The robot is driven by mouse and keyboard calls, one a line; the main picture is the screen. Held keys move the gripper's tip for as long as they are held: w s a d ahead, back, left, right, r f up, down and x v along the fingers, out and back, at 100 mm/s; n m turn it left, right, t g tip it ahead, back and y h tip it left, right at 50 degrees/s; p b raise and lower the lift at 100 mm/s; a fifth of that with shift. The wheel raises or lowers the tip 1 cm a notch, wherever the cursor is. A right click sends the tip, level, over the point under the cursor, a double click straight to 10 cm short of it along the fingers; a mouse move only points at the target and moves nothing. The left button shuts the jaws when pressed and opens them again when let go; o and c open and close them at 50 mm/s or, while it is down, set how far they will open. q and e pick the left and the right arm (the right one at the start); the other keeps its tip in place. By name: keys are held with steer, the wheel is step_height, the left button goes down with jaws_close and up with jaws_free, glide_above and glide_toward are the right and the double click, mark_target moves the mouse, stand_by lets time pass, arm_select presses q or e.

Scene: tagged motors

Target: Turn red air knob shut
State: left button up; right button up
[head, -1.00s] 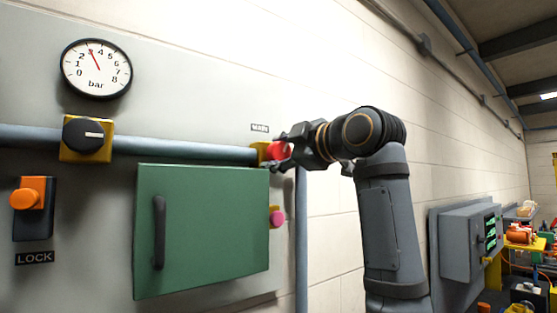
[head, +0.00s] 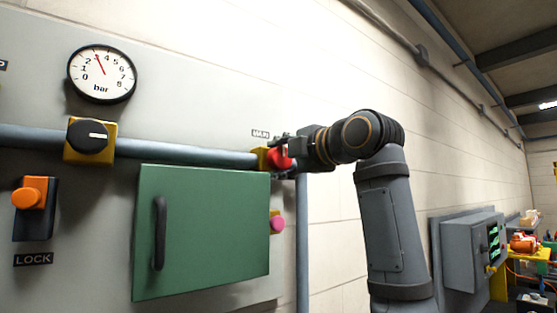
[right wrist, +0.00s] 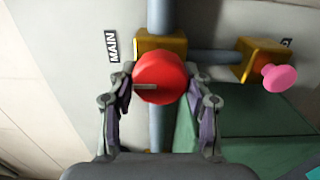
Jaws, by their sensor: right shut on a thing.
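The red knob (right wrist: 160,78) sits on a yellow valve block (right wrist: 150,45) beside the label MAIN (right wrist: 113,46). In the right wrist view its pale mark points left, across the pipe that runs up and down there. My right gripper (right wrist: 163,88) is shut on the red knob, one finger on each side. In the head view the red knob (head: 280,158) is partly hidden by my right gripper (head: 287,153). A round gauge (head: 102,73) reads about 3 bar. My left gripper is not in view.
A green cabinet door (head: 205,235) with a dark handle stands left of and below the knob. A pink knob (head: 277,225) is close below. A black knob (head: 90,135) and an orange LOCK switch (head: 33,198) are further left. A grey box (head: 470,250) hangs at right.

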steer(key=shift+f, duration=0.1)
steer(key=o, duration=1.1)
steer(key=shift+o, duration=0.2)
steer(key=v, duration=1.2)
